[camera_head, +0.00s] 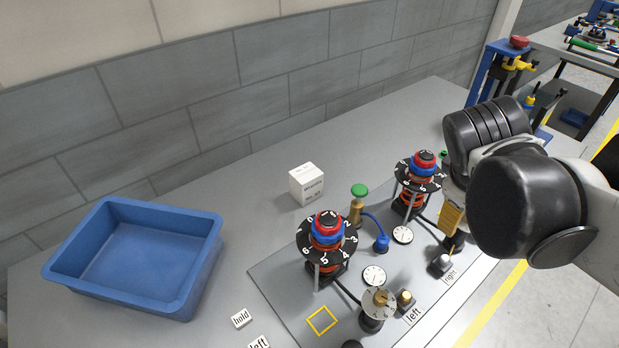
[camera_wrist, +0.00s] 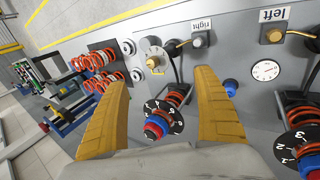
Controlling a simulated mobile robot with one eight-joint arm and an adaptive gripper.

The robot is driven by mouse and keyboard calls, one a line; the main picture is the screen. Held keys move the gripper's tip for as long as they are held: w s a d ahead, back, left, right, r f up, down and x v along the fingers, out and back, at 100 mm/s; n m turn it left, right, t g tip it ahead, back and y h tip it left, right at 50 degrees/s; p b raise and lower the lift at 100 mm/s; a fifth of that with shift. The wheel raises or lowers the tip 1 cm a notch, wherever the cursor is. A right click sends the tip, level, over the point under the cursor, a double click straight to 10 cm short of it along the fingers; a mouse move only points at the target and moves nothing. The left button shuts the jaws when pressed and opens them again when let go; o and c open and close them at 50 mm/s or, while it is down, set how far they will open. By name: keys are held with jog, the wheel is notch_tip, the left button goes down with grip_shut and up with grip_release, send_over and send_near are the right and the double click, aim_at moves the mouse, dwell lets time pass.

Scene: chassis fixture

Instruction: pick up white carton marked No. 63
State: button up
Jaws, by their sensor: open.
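The white carton (camera_head: 305,184) stands upright on the grey worktop, behind the two dial towers. It has dark print on its faces, too small to read surely. My gripper (camera_wrist: 161,76) is open and empty, with its two yellow fingers spread on either side of the right dial tower (camera_wrist: 163,112) in the wrist view. In the head view a yellow finger (camera_head: 452,214) shows at the right, well away from the carton, and the rest of the gripper is mostly hidden behind my arm. The carton does not show in the wrist view.
The left dial tower (camera_head: 325,240) and a green-topped brass post (camera_head: 358,203) stand close to the carton. An empty blue tray (camera_head: 205,262) is at the left. Gauges and knobs fill the fixture plate (camera_head: 283,290). The worktop between tray and carton is clear.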

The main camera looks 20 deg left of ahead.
jog(key=w+a+n+h+p, duration=0.15)
jog(key=w+a+n, duration=0.4)
jog(key=a, duration=0.65)
jog(key=n+t+h+p, duration=0.25)
jog(key=n+t, duration=0.35)
jog(key=n, duration=0.7)
send_near(305, 173)
jog(key=b+x, duration=0.1)
jog(key=x, duration=0.1)
jog(key=b+x, duration=0.2)
jog(key=x, duration=0.1)
jog(key=shift+w+d+r, duration=0.1)
jog(key=shift+w+d, duration=0.05)
jog(key=shift+w, duration=0.2)
jog(key=b+x, duration=0.1)
jog(key=x, duration=0.1)
jog(key=b+x, duration=0.1)
jog(key=x, duration=0.1)
jog(key=shift+f, duration=0.45)
jog(key=shift+w+d+b, duration=0.2)
jog(key=shift+w+b, duration=0.05)
jog(key=shift+b, duration=0.05)
jog(key=c, duration=1.5)
